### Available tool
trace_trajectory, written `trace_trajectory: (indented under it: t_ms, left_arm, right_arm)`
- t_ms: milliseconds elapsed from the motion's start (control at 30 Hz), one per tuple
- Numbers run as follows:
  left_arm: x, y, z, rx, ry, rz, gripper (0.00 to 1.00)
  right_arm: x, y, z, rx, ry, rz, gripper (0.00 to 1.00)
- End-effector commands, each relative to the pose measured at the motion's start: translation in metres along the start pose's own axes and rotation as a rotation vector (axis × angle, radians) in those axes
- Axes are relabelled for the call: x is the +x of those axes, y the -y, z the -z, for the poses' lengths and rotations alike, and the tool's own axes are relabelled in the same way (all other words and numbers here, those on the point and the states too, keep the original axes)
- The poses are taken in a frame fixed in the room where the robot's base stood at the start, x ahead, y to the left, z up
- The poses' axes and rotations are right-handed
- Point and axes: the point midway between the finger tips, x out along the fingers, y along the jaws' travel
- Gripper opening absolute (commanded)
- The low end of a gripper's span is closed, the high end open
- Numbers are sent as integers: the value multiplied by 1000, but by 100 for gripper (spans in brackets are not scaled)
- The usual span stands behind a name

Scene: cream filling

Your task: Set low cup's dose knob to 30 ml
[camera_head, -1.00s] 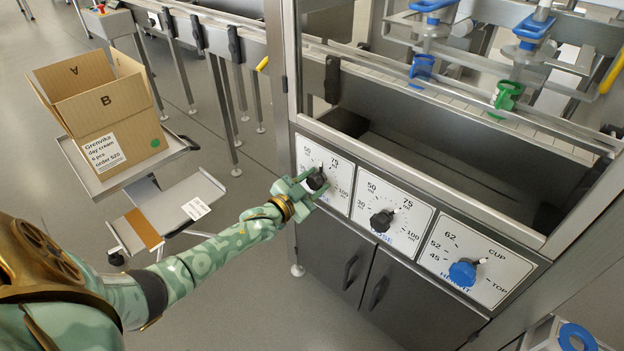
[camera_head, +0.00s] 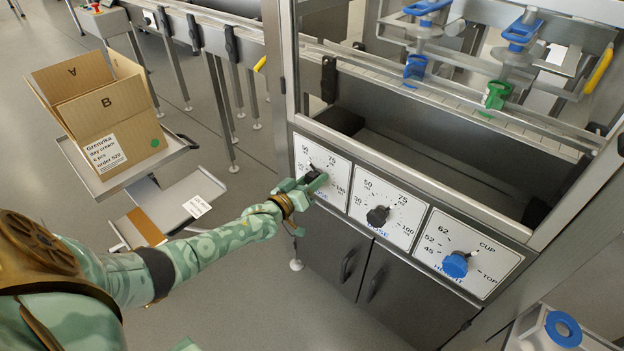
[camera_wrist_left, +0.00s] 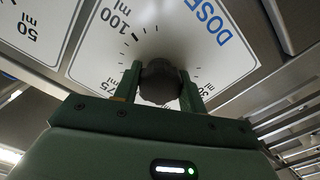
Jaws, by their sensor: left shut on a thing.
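The left dose knob (camera_head: 315,175) is dark, on the leftmost white dial plate (camera_head: 333,196) of the machine front. My left gripper (camera_head: 308,180) is shut on it, fingers on either side. In the left wrist view the knob (camera_wrist_left: 160,84) sits between the two green fingers, close to the plate. The fingers hide part of the knob and the dial, so I cannot read its setting. A second dark dose knob (camera_head: 377,216) is on the middle plate. The pictures do not show which dose knob is the low cup's. My right gripper is not in view.
A blue height knob (camera_head: 456,264) is on the right plate. Cabinet doors (camera_head: 395,300) lie below. An open carton (camera_head: 112,128) stands on a trolley (camera_head: 85,178) to the left. Blue (camera_head: 415,67) and green (camera_head: 495,94) holders are above the machine's trough.

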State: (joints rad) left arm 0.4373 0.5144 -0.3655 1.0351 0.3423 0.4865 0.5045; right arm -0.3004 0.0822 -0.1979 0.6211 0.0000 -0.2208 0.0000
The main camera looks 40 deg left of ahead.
Motion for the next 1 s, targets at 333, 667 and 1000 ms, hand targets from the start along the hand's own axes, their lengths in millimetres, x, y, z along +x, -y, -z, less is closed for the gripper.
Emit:
trace_trajectory:
  t_ms: [333, 667, 1000]
  left_arm:
    - [0, 0, -1, -324, 3, 1, 18]
    - [-1, 1, -2, -603, 3, 3, 18]
    - [-1, 0, -2, -772, 3, 3, 18]
  right_arm:
    - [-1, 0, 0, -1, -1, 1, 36]
    - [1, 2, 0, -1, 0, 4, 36]
    - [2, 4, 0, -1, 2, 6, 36]
